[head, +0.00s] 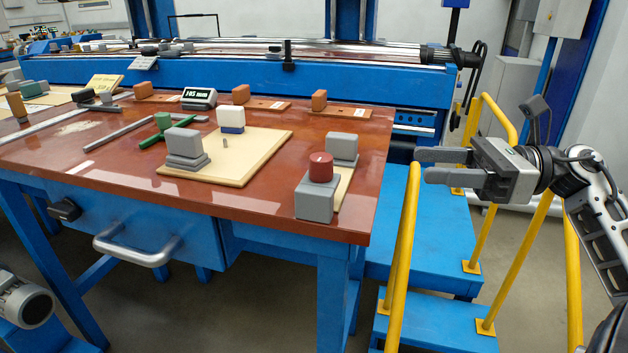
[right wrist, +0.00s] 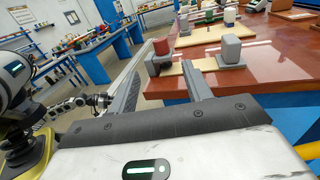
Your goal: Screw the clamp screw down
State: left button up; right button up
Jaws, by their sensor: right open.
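A dark red round knob (head: 320,167), likely the clamp screw, stands upright on a grey block (head: 314,199) at the table's front right corner. The knob also shows in the right wrist view (right wrist: 161,46). A second grey block (head: 342,147) stands just behind it on a pale board. My right gripper (head: 424,166) is open and empty, off the table's right edge, its fingers pointing left toward the knob with a clear gap. In the right wrist view, what looks like my left gripper (right wrist: 101,101) is small and dark; its jaws are unclear.
The red-brown table (head: 110,180) holds a pale board (head: 255,160) with a grey stepped block (head: 184,147) and a white block (head: 230,118). A yellow handrail (head: 403,240) and blue steps (head: 430,320) stand between the table and my right arm. A display (head: 198,98) sits farther back.

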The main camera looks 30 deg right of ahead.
aim_at(321, 157)
jog(key=p+x, duration=0.2)
jog(key=x, duration=1.2)
jog(key=shift+w, duration=0.15)
jog(key=shift+p+x, duration=0.3)
jog(key=shift+x, duration=0.6)
